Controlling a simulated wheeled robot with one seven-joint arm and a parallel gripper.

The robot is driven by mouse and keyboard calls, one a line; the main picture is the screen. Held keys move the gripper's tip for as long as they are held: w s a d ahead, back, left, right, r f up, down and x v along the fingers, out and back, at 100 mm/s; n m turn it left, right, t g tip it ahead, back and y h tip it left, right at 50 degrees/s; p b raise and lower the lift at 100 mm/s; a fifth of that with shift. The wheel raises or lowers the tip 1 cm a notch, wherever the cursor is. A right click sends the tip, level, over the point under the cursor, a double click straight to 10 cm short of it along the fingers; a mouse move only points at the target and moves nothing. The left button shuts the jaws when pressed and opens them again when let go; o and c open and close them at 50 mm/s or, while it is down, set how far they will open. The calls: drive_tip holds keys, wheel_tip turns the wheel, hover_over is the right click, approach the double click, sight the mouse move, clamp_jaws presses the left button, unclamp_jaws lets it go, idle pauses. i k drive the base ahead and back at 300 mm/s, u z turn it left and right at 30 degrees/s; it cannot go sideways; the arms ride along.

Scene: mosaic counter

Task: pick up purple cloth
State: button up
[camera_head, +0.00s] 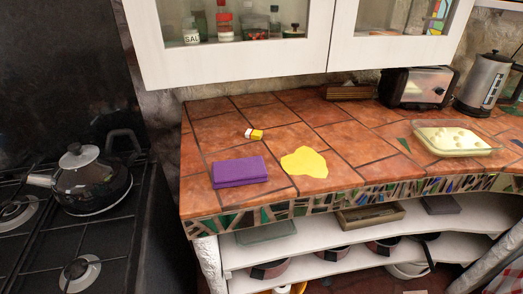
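The purple cloth (239,172) lies folded into a flat rectangle on the terracotta-tiled counter (205,130), close to the counter's front left edge. A yellow spill-like patch (304,162) is just to its right, with a small gap between them. My gripper is not in view, so its state and its place relative to the cloth do not show.
A glass dish (452,139), toaster (417,87) and kettle (484,82) stand to the right. White cabinets (240,62) overhang the counter's back.

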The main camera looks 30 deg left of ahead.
sight(245, 171)
drive_tip(key=u, duration=0.4)
drive_tip(key=i, duration=1.05)
drive_tip(key=u, duration=0.55)
